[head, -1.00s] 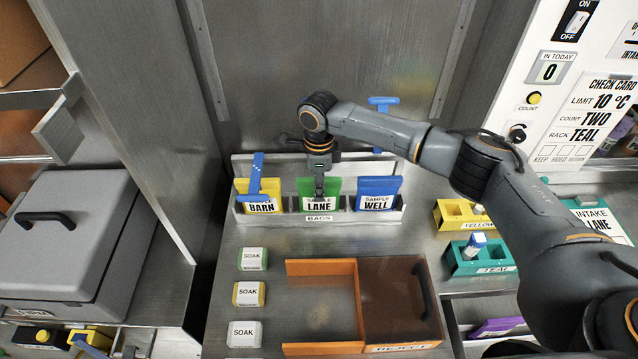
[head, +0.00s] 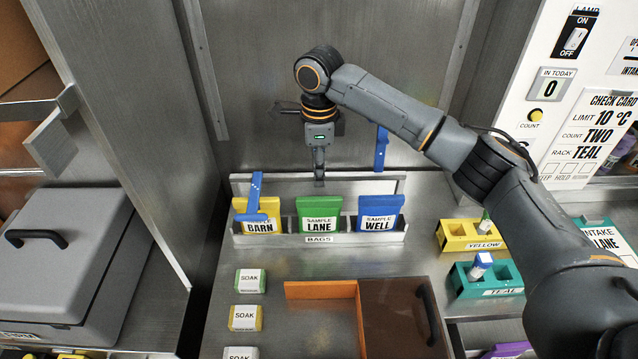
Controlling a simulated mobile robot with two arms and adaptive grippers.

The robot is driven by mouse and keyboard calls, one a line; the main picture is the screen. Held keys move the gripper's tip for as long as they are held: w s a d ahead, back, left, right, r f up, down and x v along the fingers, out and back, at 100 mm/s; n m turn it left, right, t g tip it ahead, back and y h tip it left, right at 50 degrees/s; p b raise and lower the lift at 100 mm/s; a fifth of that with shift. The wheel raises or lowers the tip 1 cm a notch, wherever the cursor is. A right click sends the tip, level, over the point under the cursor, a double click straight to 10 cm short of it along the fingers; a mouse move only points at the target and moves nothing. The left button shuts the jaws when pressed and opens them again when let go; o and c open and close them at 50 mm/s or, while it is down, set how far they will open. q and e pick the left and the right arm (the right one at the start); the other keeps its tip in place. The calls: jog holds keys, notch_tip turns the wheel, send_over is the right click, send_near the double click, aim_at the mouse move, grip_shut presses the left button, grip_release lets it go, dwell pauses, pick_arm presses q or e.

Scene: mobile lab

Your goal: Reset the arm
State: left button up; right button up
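My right arm reaches in from the right. Its gripper (head: 319,182) points down above and behind the green SAMPLE LANE bag (head: 319,207), apart from it. The fingers show nearly edge-on, so I cannot tell whether they are open or shut; I see nothing held. The green bag stands upright in the BAGS rack (head: 285,239), between the yellow BARN bag (head: 262,227) and the blue SAMPLE WELL bag (head: 380,208). My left gripper is out of view.
A blue clip-like piece (head: 256,197) sits on the BARN bag; another blue piece (head: 381,148) is behind the rack. A grey lidded box (head: 65,265) is left.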

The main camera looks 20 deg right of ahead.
jog(key=shift+r, duration=0.3)
